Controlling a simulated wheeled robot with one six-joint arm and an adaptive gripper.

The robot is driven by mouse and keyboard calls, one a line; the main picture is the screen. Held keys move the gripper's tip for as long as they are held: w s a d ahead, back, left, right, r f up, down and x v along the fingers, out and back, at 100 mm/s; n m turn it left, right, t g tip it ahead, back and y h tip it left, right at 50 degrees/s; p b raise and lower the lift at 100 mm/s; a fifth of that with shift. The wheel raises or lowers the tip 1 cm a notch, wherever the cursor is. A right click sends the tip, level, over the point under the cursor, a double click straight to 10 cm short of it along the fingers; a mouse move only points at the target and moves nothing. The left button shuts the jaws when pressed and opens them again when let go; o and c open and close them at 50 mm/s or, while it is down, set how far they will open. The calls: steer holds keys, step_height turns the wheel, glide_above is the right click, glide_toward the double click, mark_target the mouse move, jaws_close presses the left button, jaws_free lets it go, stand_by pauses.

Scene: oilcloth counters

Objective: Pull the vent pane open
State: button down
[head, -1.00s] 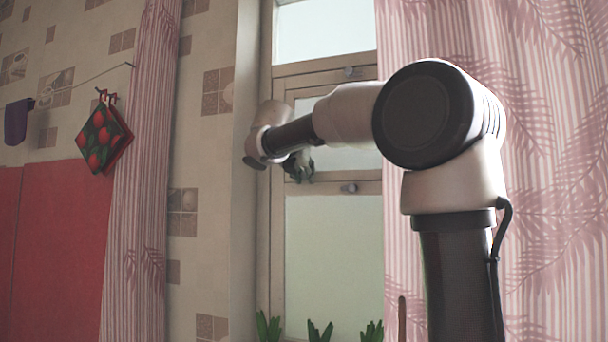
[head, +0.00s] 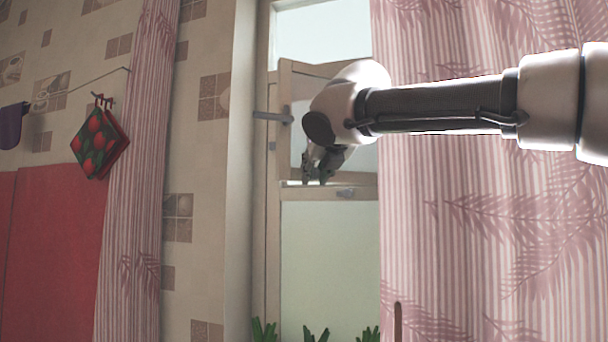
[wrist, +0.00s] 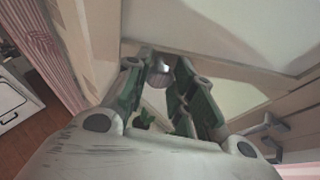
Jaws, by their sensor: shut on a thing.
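The vent pane (head: 287,85) is a small wood-framed pane in the upper window. It stands ajar, its left edge swung out from the window frame (head: 273,215). A grey lever handle (head: 272,116) sticks out at its left side. My gripper (head: 318,178) is low in front of the pane, with its fingers pointing down. In the wrist view my gripper (wrist: 160,62) has green-padded fingers closed about a small round silvery knob (wrist: 159,75); the contact is partly hidden. My arm covers the right part of the pane.
Pink striped curtains hang right (head: 470,230) and left (head: 135,200) of the window. Green plant tips (head: 315,334) show at the bottom. A potholder (head: 100,143) hangs on the left wall.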

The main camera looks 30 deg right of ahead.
steer(key=s+d, duration=0.1)
steer(key=s, duration=0.6)
steer(key=shift+d+r, duration=0.25)
steer(key=c, duration=1.2)
jaws_free()
steer(key=shift+d, duration=0.35)
steer(key=shift+a+f, duration=0.1)
step_height(320, 180, up, 10)
steer(key=shift+s, duration=0.1)
